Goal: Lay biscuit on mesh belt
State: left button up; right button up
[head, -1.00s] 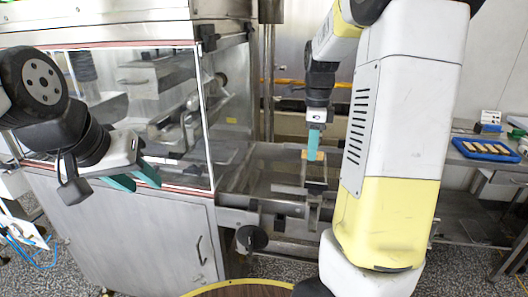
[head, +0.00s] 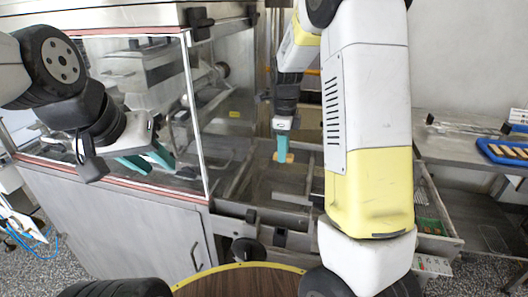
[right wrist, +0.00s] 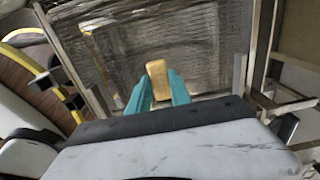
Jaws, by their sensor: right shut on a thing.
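My right gripper (head: 283,150) is shut on a tan, oblong biscuit (head: 287,158), which shows at the fingertips. In the right wrist view the biscuit (right wrist: 158,78) juts out from between the two teal fingers (right wrist: 157,92), over the mesh belt (right wrist: 190,40). In the head view the mesh belt (head: 270,184) lies below that gripper, between metal rails. I cannot tell whether the biscuit touches the belt. My left gripper (head: 150,162) is empty, its teal fingers apart, in front of the machine's glass panel.
The glass-sided machine (head: 120,215) stands at the left. A blue tray (head: 480,147) with several biscuits lies on a metal table at the right. A round wooden top with a yellow edge (head: 235,285) is at the front. My right arm covers part of the belt's right side.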

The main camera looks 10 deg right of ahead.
aim_at(270, 167)
jog(key=a, duration=0.1)
jog(key=w+a, duration=0.1)
jog(key=a, duration=0.1)
jog(key=shift+w+f, duration=0.15)
jog(key=shift+w, duration=0.1)
jog(key=shift+w+a+f, duration=0.1)
jog(key=shift+a+f, duration=0.1)
jog(key=shift+f, duration=0.7)
jog(key=shift+w+a+f, duration=0.1)
jog(key=shift+a+f, duration=0.05)
jog(key=shift+f, duration=0.75)
jog(key=o, duration=1)
jog(key=shift+f, duration=0.15)
